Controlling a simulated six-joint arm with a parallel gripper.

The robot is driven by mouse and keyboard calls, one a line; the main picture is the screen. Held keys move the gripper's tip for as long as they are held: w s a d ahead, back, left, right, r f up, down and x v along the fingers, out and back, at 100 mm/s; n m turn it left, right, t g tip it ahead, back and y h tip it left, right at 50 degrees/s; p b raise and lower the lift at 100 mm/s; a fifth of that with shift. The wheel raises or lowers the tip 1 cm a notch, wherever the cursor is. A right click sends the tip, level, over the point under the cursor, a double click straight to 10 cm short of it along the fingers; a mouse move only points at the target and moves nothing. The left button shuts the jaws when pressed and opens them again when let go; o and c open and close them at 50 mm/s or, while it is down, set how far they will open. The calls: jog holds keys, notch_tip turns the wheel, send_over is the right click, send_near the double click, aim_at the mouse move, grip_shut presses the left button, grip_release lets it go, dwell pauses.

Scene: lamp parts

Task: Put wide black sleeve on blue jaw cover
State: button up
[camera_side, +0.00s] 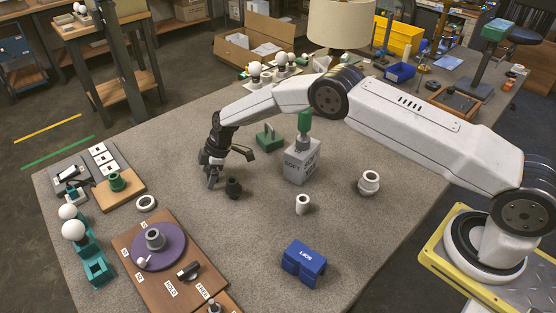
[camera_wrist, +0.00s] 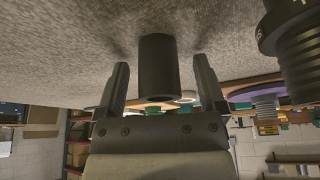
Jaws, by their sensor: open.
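A smooth dark sleeve (camera_wrist: 158,65) stands between my gripper's two fingers in the wrist view, with a visible gap to each finger. My gripper (camera_wrist: 160,88) is open around it; in the side view my gripper (camera_side: 213,175) is low over the left part of the table and largely hides the sleeve. A ridged dark part (camera_side: 233,187) stands just right of my gripper; it looks like the ridged part (camera_wrist: 295,55) at the right of the wrist view. The blue jaw cover (camera_side: 304,263) lies near the front of the table, its top bare.
A grey block (camera_side: 301,165) with a green part on top stands right of my gripper. A wooden board (camera_side: 150,270) with a purple disc (camera_side: 178,250) lies front left. Open table separates my gripper from the blue cover.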

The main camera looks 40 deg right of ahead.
dwell(0.4)
grip_shut()
jog(key=shift+r, duration=0.1)
jog(key=shift+r, duration=1.3)
jog(key=shift+s+r, duration=0.15)
jog(key=shift+r, duration=0.2)
jog(key=s+d+r, duration=0.3)
jog(key=s+r, duration=0.6)
jog(key=s, duration=0.4)
jog(key=shift+s+r, duration=0.2)
